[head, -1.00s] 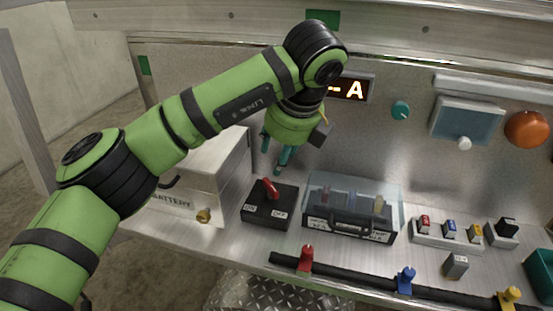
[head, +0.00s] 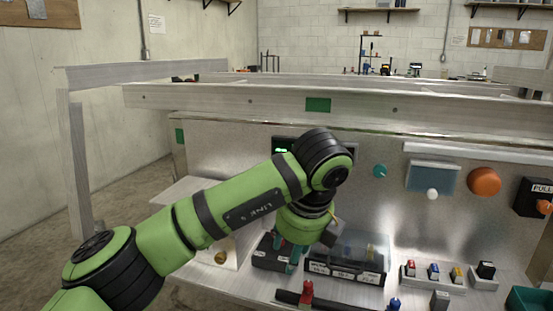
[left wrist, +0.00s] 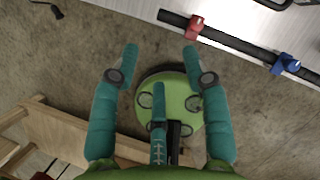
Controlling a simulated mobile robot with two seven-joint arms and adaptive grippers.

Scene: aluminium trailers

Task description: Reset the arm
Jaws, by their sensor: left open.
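My left arm, green with black joints, comes in from the left in the head view. Its left gripper (head: 290,258) points down in front of the trailer panel, above the black switch box (head: 270,252) and left of the clear-lidded case (head: 345,270). In the left wrist view the left gripper's (left wrist: 160,60) teal fingers are spread apart with nothing between them. Below it are the floor and a round green part of my base. My right gripper shows in neither view.
A red clamp (head: 306,292) and a blue clamp (head: 394,304) sit on a black bar at the shelf's front. Red, blue and yellow switches (head: 433,272) stand to the right. An orange knob (head: 484,181) sits on the panel. Wooden framing (left wrist: 70,135) lies low in the wrist view.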

